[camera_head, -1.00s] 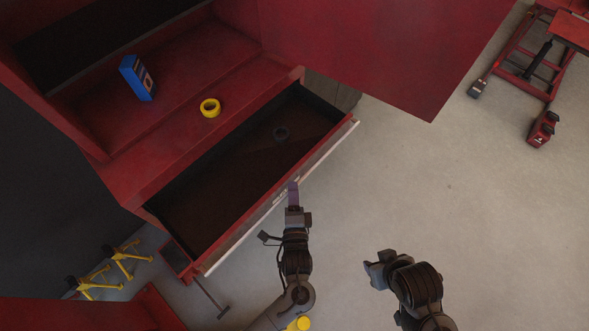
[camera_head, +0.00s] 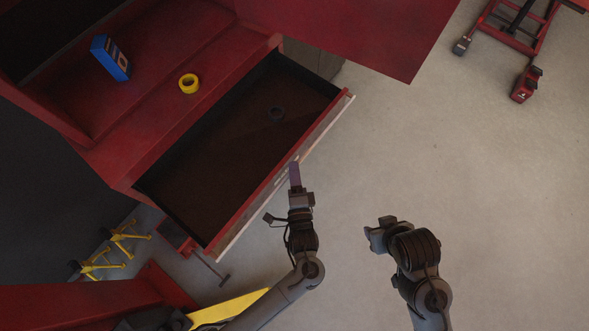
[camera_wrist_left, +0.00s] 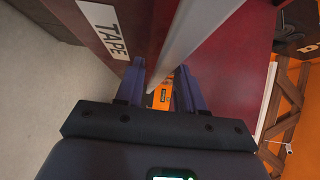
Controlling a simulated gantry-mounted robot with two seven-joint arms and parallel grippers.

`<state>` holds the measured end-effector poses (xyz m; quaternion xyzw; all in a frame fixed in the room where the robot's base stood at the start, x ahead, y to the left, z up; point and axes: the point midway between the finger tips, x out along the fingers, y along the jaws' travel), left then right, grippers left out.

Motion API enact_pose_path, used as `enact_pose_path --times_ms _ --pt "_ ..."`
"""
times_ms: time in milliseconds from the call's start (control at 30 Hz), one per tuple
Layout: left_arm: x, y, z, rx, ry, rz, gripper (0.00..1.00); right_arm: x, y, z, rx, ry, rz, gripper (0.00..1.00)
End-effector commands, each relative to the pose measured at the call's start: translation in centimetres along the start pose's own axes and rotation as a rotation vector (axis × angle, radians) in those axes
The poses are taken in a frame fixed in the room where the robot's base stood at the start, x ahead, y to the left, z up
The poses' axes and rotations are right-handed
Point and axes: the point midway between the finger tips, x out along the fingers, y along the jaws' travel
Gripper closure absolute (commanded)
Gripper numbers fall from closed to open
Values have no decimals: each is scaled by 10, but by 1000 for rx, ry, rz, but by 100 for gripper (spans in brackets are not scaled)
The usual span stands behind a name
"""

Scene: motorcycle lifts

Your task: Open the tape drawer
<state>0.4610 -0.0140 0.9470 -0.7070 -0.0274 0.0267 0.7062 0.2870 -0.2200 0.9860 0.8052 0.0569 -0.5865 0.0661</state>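The tape drawer (camera_head: 185,215) is pulled well out of the red cabinet and shows its dark inside. A white label reading TAPE (camera_wrist_left: 106,28) is on its front in the left wrist view. My left gripper (camera_head: 295,172) is at the drawer's front edge. In the left wrist view its fingers (camera_wrist_left: 158,88) stand apart, with the grey handle rail (camera_wrist_left: 195,35) running between them and a gap beside it. My right gripper (camera_head: 376,234) is away from the drawer over the floor; its fingers are not clear.
A yellow tape roll (camera_head: 188,83) and a blue box (camera_head: 111,58) are on the cabinet ledge above the drawer. Yellow stands (camera_head: 97,263) are at lower left. A red lift (camera_head: 512,38) is at upper right. The floor right of the drawer is clear.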

Motion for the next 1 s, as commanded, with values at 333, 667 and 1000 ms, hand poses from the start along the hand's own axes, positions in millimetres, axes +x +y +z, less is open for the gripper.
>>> enact_pose_path --times_ms 333,667,1000 --pt "-2 1 0 1 1 1 58 0 0 0 3 0 -2 57" --pt "-42 2 0 1 1 4 58 -1 -2 -1 9 2 -7 57" --pt "-94 1 0 1 0 3 58 -1 -2 -1 10 2 -8 57"
